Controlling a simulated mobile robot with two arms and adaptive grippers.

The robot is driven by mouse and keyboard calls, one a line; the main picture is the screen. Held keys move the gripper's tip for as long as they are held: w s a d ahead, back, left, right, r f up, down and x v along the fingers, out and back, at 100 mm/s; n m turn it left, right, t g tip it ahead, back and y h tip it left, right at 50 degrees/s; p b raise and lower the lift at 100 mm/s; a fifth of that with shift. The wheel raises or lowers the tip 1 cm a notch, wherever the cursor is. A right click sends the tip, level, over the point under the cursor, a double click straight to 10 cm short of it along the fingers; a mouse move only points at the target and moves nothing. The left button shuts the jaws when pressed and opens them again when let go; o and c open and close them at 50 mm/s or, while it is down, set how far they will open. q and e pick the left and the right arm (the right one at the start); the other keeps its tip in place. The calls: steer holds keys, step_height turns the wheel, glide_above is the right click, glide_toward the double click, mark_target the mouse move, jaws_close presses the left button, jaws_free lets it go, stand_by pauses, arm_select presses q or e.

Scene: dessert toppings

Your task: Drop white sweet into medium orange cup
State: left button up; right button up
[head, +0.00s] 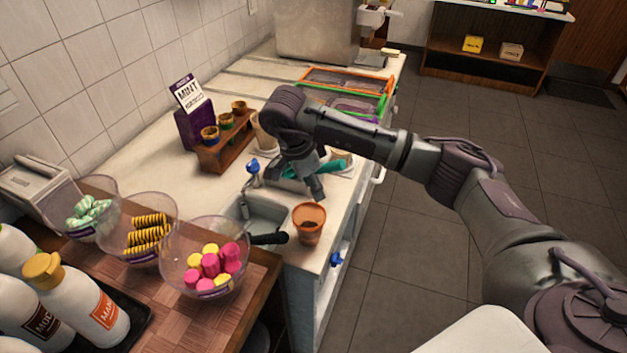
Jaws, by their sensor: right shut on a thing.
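The orange cup (309,226) stands upright on the near right end of the white counter, dark inside. Pale white-and-green sweets (88,214) lie in the clear bowl at the far left. My right gripper (302,188) reaches in from the right and points down, above and just behind the orange cup, near the sink. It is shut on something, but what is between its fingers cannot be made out. A teal object (328,168) shows right behind the fingers. My left gripper is not in view.
Clear bowls of striped sweets (149,235) and pink and yellow sweets (212,265) stand on the wooden top, with bottles (88,300) in front. A sink (262,217) lies left of the cup. Behind are a wooden cone rack (225,150) and a MINT sign (188,92).

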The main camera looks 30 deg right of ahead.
steer(key=shift+f, duration=0.45)
steer(key=shift+a, duration=0.1)
steer(key=o, duration=0.8)
steer(key=shift+o, duration=0.2)
steer(key=shift+r, duration=0.1)
steer(key=v, duration=1.2)
